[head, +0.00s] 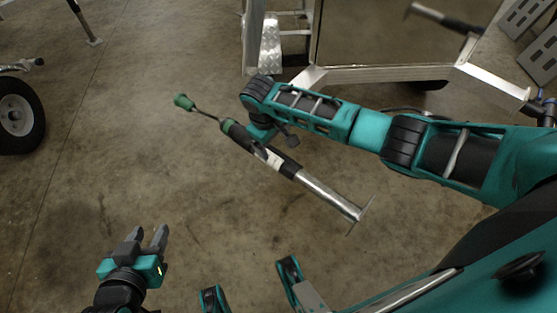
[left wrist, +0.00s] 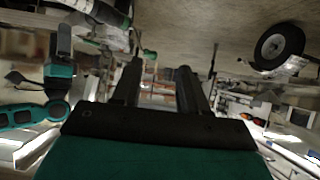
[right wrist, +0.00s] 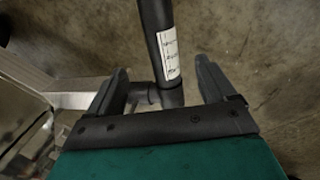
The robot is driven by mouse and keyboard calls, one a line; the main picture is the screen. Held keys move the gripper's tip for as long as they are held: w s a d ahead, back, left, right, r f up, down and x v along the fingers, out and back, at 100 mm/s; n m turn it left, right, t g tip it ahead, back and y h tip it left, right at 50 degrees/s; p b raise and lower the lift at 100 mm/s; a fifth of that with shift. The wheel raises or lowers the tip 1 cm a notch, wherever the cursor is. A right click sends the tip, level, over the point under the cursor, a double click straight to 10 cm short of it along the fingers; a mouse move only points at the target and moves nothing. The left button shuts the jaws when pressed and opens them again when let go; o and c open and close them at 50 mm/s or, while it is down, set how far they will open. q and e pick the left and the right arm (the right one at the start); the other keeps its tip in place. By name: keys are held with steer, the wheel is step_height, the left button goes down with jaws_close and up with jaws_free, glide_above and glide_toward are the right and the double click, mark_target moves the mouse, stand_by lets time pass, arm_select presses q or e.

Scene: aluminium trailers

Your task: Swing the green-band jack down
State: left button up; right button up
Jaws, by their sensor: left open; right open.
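The green-band jack (head: 300,178) lies swung out level or nearly so in the head view. Its green crank grip (head: 184,102) points to upper left, its green band (head: 230,127) is by the dark upper tube, and its foot plate (head: 361,216) is at lower right. In the right wrist view the jack's dark tube with a white label (right wrist: 169,55) runs between the fingers of my open right gripper (right wrist: 161,68); I cannot tell contact. The head view mostly hides that gripper. My left gripper (head: 147,238) is open and empty, apart from the jack at lower left.
A trailer frame (head: 330,75) with a shiny step stands behind my right arm. Another jack (head: 447,18) shows at upper right. A wheel (head: 17,115) stands at the left edge. The concrete floor left of the jack is clear.

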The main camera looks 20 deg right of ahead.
mark_target(278, 158)
steer(key=f+b, duration=0.1)
steer(key=f, duration=0.2)
steer(key=d+f+b, duration=0.1)
steer(key=f+b, duration=0.1)
steer(key=f, duration=0.1)
steer(key=w+f+b, duration=0.1)
steer(key=f+b, duration=0.1)
steer(key=f, duration=0.2)
steer(key=shift+d, duration=0.3)
steer(key=shift+d+f+b, duration=0.15)
steer(key=shift+f+b, duration=0.2)
steer(key=shift+f, duration=0.35)
steer(key=c, duration=1.5)
